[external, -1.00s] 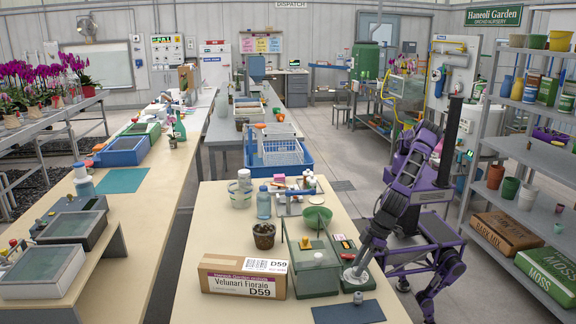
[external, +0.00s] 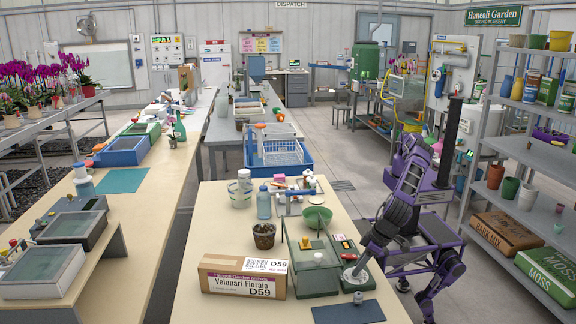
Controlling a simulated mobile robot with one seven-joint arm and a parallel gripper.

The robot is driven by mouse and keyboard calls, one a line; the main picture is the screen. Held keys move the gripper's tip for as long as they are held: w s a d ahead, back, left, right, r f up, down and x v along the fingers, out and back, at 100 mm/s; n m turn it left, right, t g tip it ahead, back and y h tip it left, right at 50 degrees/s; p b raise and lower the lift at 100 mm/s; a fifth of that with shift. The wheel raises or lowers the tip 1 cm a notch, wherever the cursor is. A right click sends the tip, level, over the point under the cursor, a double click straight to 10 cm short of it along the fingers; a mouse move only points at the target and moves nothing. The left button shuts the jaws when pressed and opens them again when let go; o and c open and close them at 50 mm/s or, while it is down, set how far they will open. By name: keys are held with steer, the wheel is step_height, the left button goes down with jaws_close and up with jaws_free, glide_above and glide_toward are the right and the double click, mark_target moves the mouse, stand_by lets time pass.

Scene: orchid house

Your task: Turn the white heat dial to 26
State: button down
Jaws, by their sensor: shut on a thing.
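My gripper (external: 356,273) points down at the front right of the near table, beside a clear-lidded box with a green base (external: 318,275). It is shut on what looks like the white heat dial (external: 349,279), a pale round shape at the fingertips. The fingers hide much of the dial, and its numbers and pointer are too small to read.
A cardboard box (external: 243,277) marked D59 stands left of the clear-lidded box. A dark blue mat (external: 335,312) lies in front with a small grey object (external: 358,297) at its edge. A green bowl (external: 318,214) and a blue bottle (external: 264,204) stand behind.

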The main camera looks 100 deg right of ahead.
stand_by(0.3)
steer(key=c, duration=0.6)
jaws_free()
steer(key=p+v, duration=0.1)
steer(key=v, duration=1.1)
